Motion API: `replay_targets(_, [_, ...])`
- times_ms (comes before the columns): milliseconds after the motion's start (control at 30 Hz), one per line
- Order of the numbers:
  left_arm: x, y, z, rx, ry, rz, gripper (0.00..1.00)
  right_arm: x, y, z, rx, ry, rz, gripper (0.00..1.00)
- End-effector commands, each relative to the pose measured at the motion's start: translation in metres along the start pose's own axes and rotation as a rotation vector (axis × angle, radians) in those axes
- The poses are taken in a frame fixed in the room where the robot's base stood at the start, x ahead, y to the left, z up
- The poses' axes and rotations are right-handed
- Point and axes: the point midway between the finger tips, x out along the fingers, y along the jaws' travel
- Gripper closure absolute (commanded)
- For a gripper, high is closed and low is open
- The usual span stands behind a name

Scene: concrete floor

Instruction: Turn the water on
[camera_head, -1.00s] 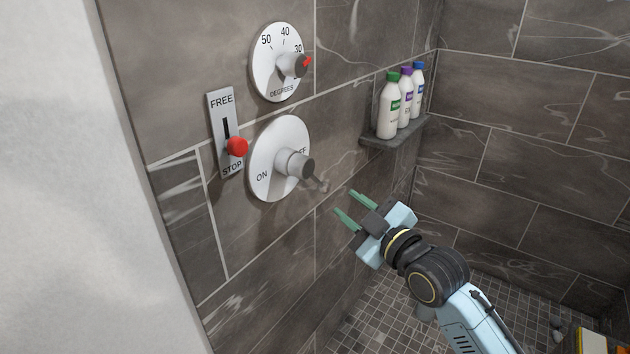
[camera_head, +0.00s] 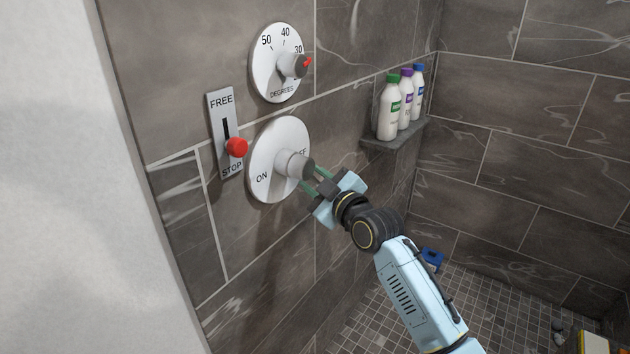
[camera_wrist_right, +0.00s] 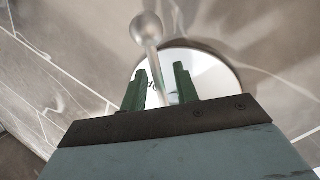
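The water control is a round white plate (camera_head: 262,165) marked ON at lower left and OFF at right, with a grey hub (camera_head: 300,166) at its centre. Its lever is mostly hidden by my right gripper in the head view. In the right wrist view the metal lever (camera_wrist_right: 154,62) with a ball end (camera_wrist_right: 146,28) runs between the two green fingers, with the white plate (camera_wrist_right: 208,72) behind. My right gripper (camera_head: 312,180) is open at the lever, its fingers apart on either side of it. It also shows in the right wrist view (camera_wrist_right: 158,85). My left gripper is not in view.
Above is a temperature dial (camera_head: 272,62) with a red pointer near 30. A FREE/STOP slider (camera_head: 226,132) with a red knob is at left, down near STOP. A corner shelf (camera_head: 395,137) holds three bottles. A blue object (camera_head: 432,259) is on the tiled floor.

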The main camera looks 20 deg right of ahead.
Motion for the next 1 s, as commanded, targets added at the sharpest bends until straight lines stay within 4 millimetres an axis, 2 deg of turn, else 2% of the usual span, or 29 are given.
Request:
replay_targets(133, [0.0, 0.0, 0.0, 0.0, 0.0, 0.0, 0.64, 0.0, 0.0, 0.0, 0.0, 0.0, 0.0, 0.71])
replay_targets(367, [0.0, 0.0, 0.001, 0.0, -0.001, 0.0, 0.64, 0.0, 0.0, 0.0, 0.0, 0.0, 0.0, 1.0])
replay_targets(767, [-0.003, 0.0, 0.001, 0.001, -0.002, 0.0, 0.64, -0.001, 0.0, 0.0, 0.008, -0.003, -0.002, 1.0])
replay_targets(1000, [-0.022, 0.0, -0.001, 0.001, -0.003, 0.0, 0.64, -0.002, -0.004, -0.002, 0.085, -0.028, -0.022, 1.0])
